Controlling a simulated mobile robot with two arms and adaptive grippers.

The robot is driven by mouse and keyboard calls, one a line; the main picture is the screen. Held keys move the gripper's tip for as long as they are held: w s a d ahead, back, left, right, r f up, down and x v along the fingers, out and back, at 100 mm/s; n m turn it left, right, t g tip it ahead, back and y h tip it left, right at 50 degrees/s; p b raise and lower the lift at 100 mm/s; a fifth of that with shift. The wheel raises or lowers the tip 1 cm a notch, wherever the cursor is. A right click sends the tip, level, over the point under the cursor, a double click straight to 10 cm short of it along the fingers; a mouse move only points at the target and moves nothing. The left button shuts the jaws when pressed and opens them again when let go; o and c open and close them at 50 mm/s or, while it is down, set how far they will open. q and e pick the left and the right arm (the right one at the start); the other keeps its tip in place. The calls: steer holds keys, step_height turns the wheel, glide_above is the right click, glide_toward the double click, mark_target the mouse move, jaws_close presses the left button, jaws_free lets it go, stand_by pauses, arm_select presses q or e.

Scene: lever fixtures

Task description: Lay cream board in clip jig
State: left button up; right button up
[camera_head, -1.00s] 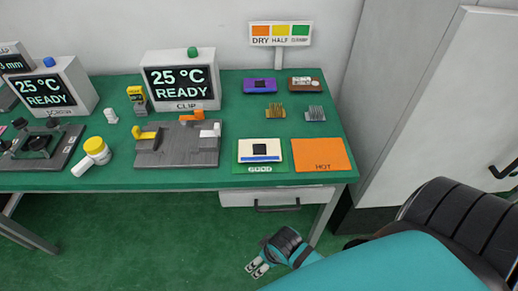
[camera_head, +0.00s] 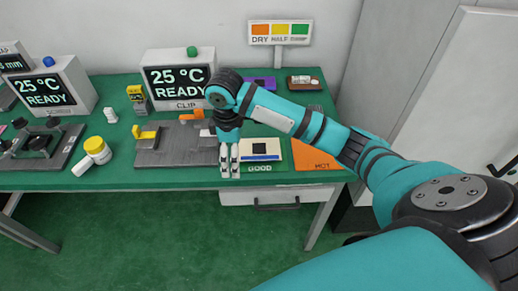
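The cream board (camera_head: 270,145) has a dark square chip and a blue strip. It lies on a green mat (camera_head: 258,168) near the table's front edge. The clip jig (camera_head: 176,152) is a grey base left of it, with a yellow lever (camera_head: 145,134), an orange lever (camera_head: 192,115) and a pale part at its right side, partly hidden by my arm. My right gripper (camera_head: 229,174) points down between the jig and the board, over the left edge of the mat. Its two fingers are side by side with a narrow gap, and nothing shows between them. My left gripper is out of view.
A CLIP display (camera_head: 180,80) reading 25 °C READY stands behind the jig. An orange HOT pad (camera_head: 320,158) lies right of the mat, partly behind my arm. Purple (camera_head: 262,81) and brown (camera_head: 304,83) parts sit at the back right.

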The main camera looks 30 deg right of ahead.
steer(key=w+d+r+m+g, duration=0.1)
steer(key=w+d+r, duration=0.3)
steer(key=d+r, duration=0.5)
glide_above(259, 149)
steer(key=shift+h, duration=0.4)
steer(key=f, duration=1)
steer(key=shift+w+f, duration=0.2)
steer(key=shift+w, duration=0.05)
steer(key=shift+s+f+p, duration=0.2)
steer(key=shift+f+p, duration=0.45)
steer(key=shift+f, duration=1.95)
steer(key=c, duration=1)
